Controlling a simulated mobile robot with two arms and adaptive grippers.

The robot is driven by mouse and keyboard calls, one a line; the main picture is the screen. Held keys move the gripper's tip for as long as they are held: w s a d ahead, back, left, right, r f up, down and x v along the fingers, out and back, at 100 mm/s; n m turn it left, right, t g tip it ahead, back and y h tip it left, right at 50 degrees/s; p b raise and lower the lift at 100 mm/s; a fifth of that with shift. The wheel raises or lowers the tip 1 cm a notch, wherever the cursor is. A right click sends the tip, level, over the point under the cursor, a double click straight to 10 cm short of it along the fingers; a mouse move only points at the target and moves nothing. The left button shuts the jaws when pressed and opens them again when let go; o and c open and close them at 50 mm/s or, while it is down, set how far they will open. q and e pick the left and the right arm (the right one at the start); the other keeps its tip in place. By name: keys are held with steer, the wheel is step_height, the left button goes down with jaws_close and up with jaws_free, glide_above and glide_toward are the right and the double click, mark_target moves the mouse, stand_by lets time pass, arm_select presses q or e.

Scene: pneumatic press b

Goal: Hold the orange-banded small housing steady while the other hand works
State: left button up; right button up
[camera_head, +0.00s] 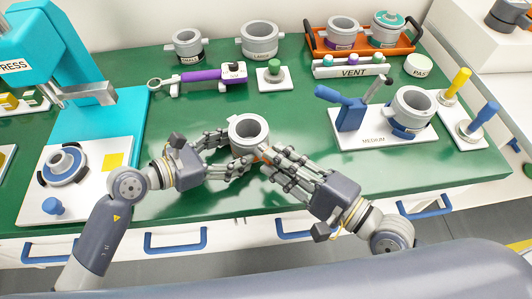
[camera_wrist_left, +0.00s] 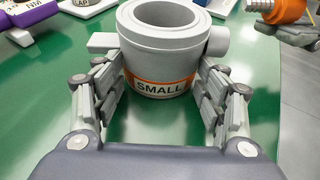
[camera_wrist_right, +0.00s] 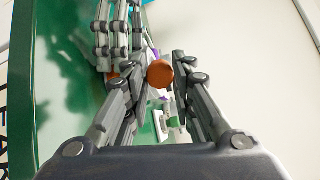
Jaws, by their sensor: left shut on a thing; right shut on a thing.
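The small housing (camera_head: 247,130) is a grey, open-topped cup, upright near the front middle of the green table. In the left wrist view the housing (camera_wrist_left: 160,50) shows an orange band reading SMALL, a side stub at right and a flat tab at left. My left gripper (camera_head: 233,150) is shut on it, one finger on each side. My right gripper (camera_head: 270,160) is close by on the housing's right, shut on an orange-ended part. This orange-ended part (camera_wrist_right: 160,74) shows between its fingers in the right wrist view; the rest of it is mostly hidden.
A teal press (camera_head: 60,90) stands at left. A purple-handled tool (camera_head: 205,76) and two grey housings lie behind. An orange tray (camera_head: 375,45) holds more at the back. A MEDIUM fixture (camera_head: 380,135) with a blue lever stands at right, beside yellow and blue pegs (camera_head: 478,125).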

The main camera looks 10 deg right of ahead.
steer(key=shift+s+d+f+m+t+h, duration=0.1)
steer(key=shift+s+d+m+t+h, duration=0.15)
steer(key=shift+d+t, duration=0.2)
steer(key=shift+s+d+m+t+h, duration=0.1)
steer(key=shift+s+d+m+t, duration=0.05)
steer(key=shift+s+d+t, duration=0.3)
steer(key=shift+w+d+f, duration=0.1)
steer(key=shift+f, duration=2.4)
steer(key=shift+x, duration=1.4)
steer(key=o, duration=1)
steer(key=shift+w+d+f, duration=0.1)
steer(key=shift+w, duration=0.1)
steer(key=shift+o, duration=0.2)
steer(key=shift+v, duration=4.05)
